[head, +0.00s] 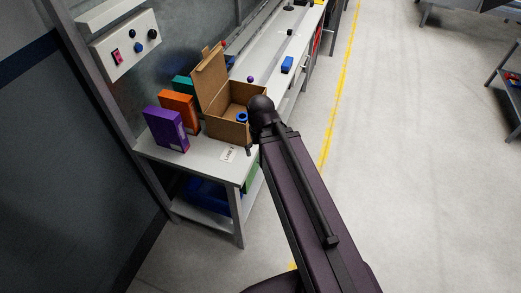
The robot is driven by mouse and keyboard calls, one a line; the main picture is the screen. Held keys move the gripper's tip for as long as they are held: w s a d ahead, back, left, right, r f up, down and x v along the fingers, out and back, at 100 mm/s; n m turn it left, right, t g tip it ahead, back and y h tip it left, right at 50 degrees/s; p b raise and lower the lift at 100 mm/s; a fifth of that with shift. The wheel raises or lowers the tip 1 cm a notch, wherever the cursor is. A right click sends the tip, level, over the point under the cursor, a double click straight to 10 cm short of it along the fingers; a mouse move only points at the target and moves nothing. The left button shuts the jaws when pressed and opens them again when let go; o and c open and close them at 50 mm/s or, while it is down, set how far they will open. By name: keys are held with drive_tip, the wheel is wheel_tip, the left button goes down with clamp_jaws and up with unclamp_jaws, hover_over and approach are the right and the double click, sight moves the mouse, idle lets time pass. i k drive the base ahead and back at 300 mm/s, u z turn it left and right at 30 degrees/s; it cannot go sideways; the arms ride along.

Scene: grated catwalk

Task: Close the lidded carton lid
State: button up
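The lidded carton (222,130) is a brown cardboard box on the near part of the white bench. Its lid (210,77) stands open, raised upright at the left side of the box. A blue ring-shaped item (242,117) shows inside the box. My dark arm comes up from the bottom, and its rounded black joint overlaps the right side of the carton in the picture. I cannot make out my gripper's fingers; the arm seems to hide them. Whether anything touches the carton cannot be told.
A purple box (167,130), an orange box (180,108) and a teal box (183,84) stand left of the carton. A paper label (228,154) lies in front. A switch panel (125,46) is on the wall. A blue block (287,64) sits farther along.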

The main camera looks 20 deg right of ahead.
sight(209, 77)
drive_tip(key=u, duration=0.45)
drive_tip(key=k, duration=1.4)
drive_tip(key=u, duration=0.65)
drive_tip(key=i, duration=1.15)
drive_tip(key=z, duration=0.8)
drive_tip(key=i, duration=0.7)
drive_tip(key=z, duration=0.3)
